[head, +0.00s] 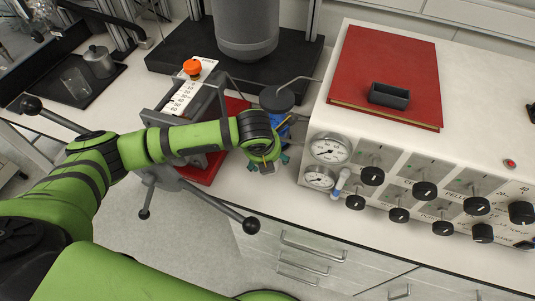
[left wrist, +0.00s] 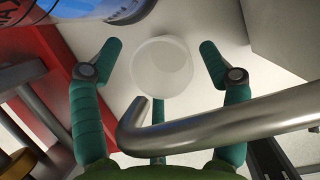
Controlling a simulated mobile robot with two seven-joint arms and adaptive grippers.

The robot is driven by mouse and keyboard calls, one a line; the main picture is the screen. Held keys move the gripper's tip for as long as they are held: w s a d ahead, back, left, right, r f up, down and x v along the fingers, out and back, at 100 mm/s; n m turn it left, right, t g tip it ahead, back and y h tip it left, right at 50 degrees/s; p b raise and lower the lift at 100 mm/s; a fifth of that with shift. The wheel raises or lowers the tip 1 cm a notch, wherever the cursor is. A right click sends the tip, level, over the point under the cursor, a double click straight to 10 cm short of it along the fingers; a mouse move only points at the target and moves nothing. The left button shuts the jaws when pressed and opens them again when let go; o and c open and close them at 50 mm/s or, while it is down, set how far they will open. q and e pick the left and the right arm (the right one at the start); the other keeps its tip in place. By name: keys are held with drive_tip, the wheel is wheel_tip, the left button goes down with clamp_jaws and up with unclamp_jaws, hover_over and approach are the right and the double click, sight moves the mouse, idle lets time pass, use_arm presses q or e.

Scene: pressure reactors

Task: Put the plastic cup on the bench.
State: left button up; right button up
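The plastic cup (left wrist: 162,66) is pale and translucent, and shows as a round shape in the left wrist view, against the white bench top. My left gripper (left wrist: 158,50) has its teal fingers spread on both sides of the cup, with a visible gap on each side. A third finger is partly hidden behind a bent metal tube. In the head view my left gripper (head: 267,163) points down at the front of the bench (head: 233,190), and the cup is mostly hidden there. I cannot tell if the cup touches the bench. My right gripper is not in view.
The bent metal tube (left wrist: 230,117) crosses close to my left fingers. A blue container with a grey lid (head: 276,98) stands just behind my gripper. A gauge panel (head: 400,185) is to the right, a grey clamp frame (head: 190,105) to the left.

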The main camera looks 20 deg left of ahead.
use_arm(q)
drive_tip(key=v, duration=1.2)
drive_tip(key=shift+b, duration=0.4)
drive_tip(key=shift+r, duration=0.15)
idle(1.9)
